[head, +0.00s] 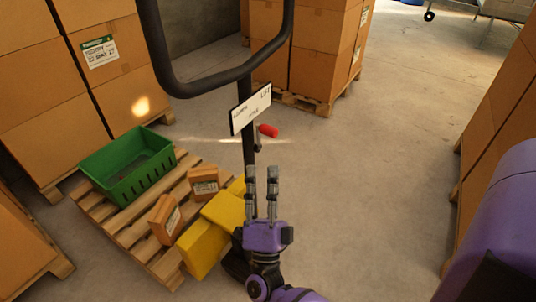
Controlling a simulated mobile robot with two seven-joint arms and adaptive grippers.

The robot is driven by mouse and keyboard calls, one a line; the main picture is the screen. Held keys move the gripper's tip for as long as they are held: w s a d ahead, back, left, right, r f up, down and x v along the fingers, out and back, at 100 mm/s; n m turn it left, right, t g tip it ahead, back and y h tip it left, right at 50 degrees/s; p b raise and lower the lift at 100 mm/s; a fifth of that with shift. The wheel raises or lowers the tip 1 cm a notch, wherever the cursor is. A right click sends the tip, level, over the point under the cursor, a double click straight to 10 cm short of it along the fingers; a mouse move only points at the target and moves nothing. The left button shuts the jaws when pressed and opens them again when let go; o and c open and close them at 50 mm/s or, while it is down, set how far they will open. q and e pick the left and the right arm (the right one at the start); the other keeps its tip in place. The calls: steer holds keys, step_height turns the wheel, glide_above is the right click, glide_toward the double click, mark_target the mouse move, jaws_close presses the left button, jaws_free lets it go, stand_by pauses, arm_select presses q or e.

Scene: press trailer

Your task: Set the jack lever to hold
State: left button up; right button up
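The pallet jack's black loop handle (226,80) stands at the top centre on a dark upright post (248,140). A white label plate (251,109) with black words, tilted in the picture, sits on the post; one word looks like LIFT, the others are hard to read. The jack lever (267,131) has a red grip and points to the right just below the plate. My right gripper (262,172) is below the lever, fingers pointing up the picture, apart with nothing seen between them. It appears clear of the lever. My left gripper is not in view.
The jack's yellow body (204,248) is beside a wooden pallet (107,211) carrying a green crate (128,167) and small brown boxes (205,181). Stacked cartons stand at left (104,57), back (319,67) and right (508,110). The floor right of the jack is clear.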

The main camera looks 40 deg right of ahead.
steer(key=v, duration=0.2)
steer(key=shift+s+a+f, duration=0.15)
steer(key=shift+s+f, duration=0.05)
steer(key=shift+w+y, duration=0.1)
steer(key=shift+y, duration=0.2)
